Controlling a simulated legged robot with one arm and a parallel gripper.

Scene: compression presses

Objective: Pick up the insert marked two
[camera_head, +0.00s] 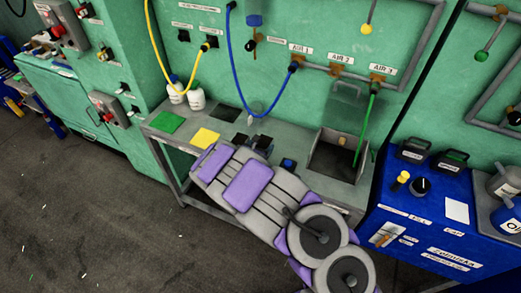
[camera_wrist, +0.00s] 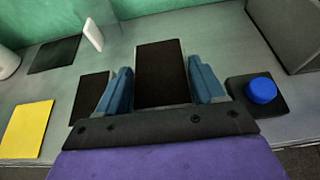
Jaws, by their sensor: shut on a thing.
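My gripper (camera_wrist: 160,85) has its two blue fingers on either side of a dark rectangular insert (camera_wrist: 161,66) and is shut on it. No mark can be read on the insert's visible face. A second dark insert (camera_wrist: 90,94) lies on the bench just left of the left finger, apart from the held one. In the head view, small dark blocks (camera_head: 263,142) show just beyond the end of my arm, and the fingers are too small or hidden to make out. Whether the held insert is clear of the bench cannot be told.
The bench (camera_head: 290,131) carries a green mat (camera_head: 167,122), a yellow mat (camera_head: 205,138) and a black mat (camera_head: 225,113). A blue button (camera_wrist: 262,90) on a black box is close right of the gripper. An open grey press box (camera_head: 334,158) stands farther right. A blue hose (camera_head: 245,90) hangs behind.

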